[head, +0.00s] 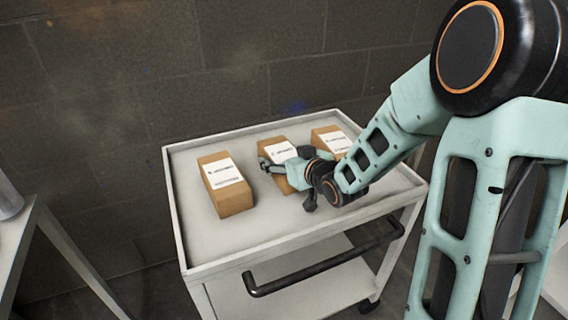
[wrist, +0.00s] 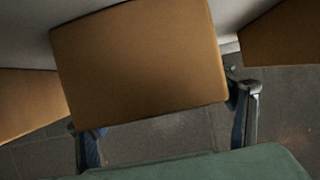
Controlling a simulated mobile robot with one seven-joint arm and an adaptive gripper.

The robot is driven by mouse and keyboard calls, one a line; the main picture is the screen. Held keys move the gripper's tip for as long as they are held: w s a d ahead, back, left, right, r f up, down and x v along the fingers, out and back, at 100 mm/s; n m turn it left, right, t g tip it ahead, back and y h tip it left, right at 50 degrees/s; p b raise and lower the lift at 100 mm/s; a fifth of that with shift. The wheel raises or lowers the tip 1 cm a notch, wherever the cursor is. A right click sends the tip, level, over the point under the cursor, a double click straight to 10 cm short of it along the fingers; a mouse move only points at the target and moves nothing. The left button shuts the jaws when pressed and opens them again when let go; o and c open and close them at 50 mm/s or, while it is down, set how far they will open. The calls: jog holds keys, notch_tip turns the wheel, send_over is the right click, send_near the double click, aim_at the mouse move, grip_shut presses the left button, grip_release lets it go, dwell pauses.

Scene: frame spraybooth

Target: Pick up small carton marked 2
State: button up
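Three brown cartons with white labels stand in a row on the cart's tray: a left carton (head: 228,200), a middle carton (head: 271,142) and a right carton (head: 322,133). The label print is too small to read, so I cannot tell which is marked 2. My gripper (head: 284,165) is at the middle carton and hides part of it. In the wrist view the middle carton (wrist: 140,65) fills the centre, with the spread fingers of my gripper (wrist: 165,128) at its two sides. I see no clear sign of a squeeze. The carton appears to stand on the tray.
The white cart (head: 205,270) has a raised rim, a black handle (head: 320,262) at the front and a lower shelf. A dark block wall (head: 240,70) rises behind it. Neighbouring cartons flank the middle one. The tray's front part is clear. Another table (head: 28,240) is at left.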

jog(key=shift+r, duration=0.1)
jog(key=c, duration=1.4)
